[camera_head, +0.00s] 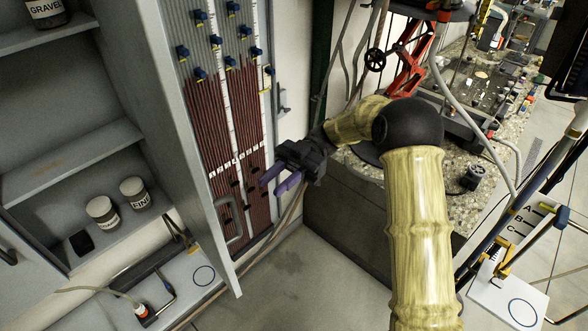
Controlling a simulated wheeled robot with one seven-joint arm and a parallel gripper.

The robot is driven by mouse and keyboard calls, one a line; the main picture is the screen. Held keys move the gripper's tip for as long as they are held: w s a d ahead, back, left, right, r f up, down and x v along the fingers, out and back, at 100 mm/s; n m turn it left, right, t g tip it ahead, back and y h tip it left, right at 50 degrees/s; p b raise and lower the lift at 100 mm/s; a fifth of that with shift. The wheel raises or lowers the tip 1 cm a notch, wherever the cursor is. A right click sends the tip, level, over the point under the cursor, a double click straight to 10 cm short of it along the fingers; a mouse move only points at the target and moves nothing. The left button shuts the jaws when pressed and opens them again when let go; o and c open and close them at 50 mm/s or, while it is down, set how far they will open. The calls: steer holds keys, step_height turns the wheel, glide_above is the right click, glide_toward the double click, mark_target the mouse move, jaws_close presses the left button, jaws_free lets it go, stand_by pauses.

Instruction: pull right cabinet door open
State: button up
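The right cabinet door (180,135) is a tall grey panel seen nearly edge-on. It stands out from the cabinet, whose shelves are exposed to its left. Its grey bow-shaped handle (238,232) projects from the door's right side near the lower part. My gripper (272,184) has a dark body and two purple fingers pointing left and down. The fingers look apart with nothing held between them. They are above and right of the handle, with a visible gap in the picture. The exact depth between them is hard to tell.
A manometer board (235,120) with red tubes and blue valves stands behind the door and gripper. Jars (103,212) sit on a cabinet shelf (75,160). A gravel-topped bench (465,150) with a red jack (412,65) is at right. Grey floor (290,270) below is mostly clear.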

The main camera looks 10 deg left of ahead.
steer(key=v, duration=0.6)
stand_by(0.4)
